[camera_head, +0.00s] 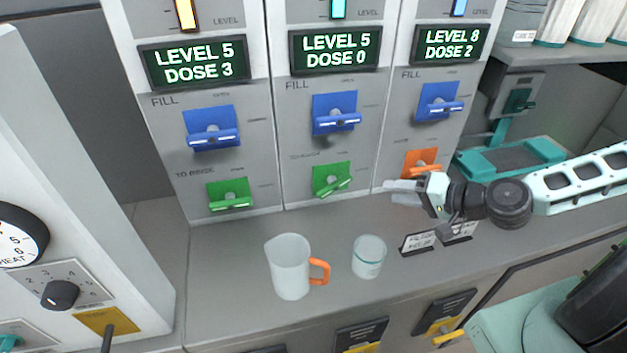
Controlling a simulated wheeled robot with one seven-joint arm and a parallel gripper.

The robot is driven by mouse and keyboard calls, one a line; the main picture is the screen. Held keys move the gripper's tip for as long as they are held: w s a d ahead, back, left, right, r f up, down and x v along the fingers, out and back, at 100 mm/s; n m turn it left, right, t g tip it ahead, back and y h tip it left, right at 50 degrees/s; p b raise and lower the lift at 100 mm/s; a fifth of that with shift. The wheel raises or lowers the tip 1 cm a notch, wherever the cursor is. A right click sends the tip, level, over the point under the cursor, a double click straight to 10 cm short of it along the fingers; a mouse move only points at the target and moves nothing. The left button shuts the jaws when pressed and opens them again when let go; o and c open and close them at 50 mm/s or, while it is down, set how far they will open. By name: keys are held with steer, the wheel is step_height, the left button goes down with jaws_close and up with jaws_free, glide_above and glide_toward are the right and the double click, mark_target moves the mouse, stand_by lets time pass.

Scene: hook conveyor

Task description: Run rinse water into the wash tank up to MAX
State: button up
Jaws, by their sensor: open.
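Three tank columns stand side by side, and I cannot tell which is the wash tank. The left display (193,63) reads LEVEL 5 DOSE 3, the middle display (335,49) LEVEL 5 DOSE 0, and the right display (450,44) LEVEL 8 DOSE 2. Blue FILL handles sit below them: left (213,138), middle (336,123), right (438,108). Lower are a left green handle (229,200), a tilted middle green handle (331,184) and an orange handle (420,162). My gripper (392,192) is open and empty, just below and left of the orange handle. No MAX mark is visible.
A white jug (289,268) with an orange handle and a clear cup (368,257) stand on the grey counter (225,290). Small signs (417,243) stand behind the cup's right side. A heat dial panel (62,293) is at left, a teal scale-like tray (508,158) at right.

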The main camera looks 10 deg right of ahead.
mark_target(339, 186)
steer(key=p+x, duration=0.4)
steer(key=x, duration=1.3)
steer(key=shift+w+a+f, duration=0.1)
steer(key=shift+a, duration=0.05)
jaws_close()
